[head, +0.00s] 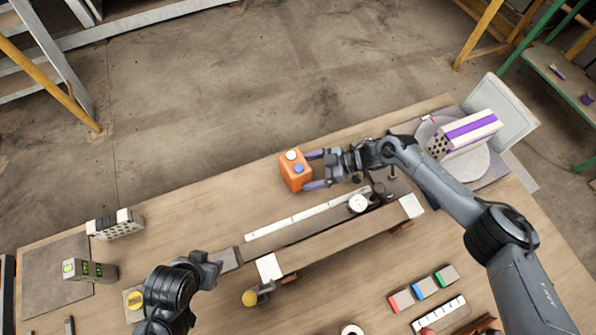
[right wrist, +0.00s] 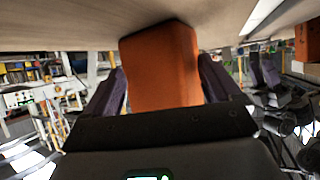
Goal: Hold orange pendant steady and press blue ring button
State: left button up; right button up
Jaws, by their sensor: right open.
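The orange pendant (head: 295,177) stands near the far edge of the table, with a white button and a blue ring button (head: 299,168) on its top. My right gripper (head: 311,170) is open at the pendant's right side, with its fingertips on either side of the box. In the right wrist view the pendant (right wrist: 162,68) lies between the two dark fingers (right wrist: 162,85), with no clear contact visible. My left gripper (head: 217,267) is low at the left, apart from the pendant; whether its jaws are open is unclear.
A long bar fixture (head: 330,242) with a round dial (head: 359,203) lies in front of the pendant. A white and purple perforated block (head: 465,135) sits on a round plate at the right. Coloured blocks (head: 422,289) lie in front.

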pick_arm(q)
jog(key=shift+f+b, duration=0.6)
jog(key=shift+f, duration=0.3)
pick_arm(e)
jog(key=x, duration=0.2)
jog(key=shift+a+f, duration=0.3)
pick_arm(q)
jog(key=shift+d+f, duration=0.15)
jog(key=shift+d, duration=0.05)
pick_arm(e)
jog(key=shift+a+f, duration=0.1)
jog(key=shift+a, duration=0.25)
pick_arm(q)
jog(key=shift+a, duration=0.2)
pick_arm(e)
grip_shut()
pick_arm(q)
jog(key=shift+d, duration=0.15)
pick_arm(e)
jog(key=c, duration=1.2)
grip_release()
jog(key=shift+o, duration=0.2)
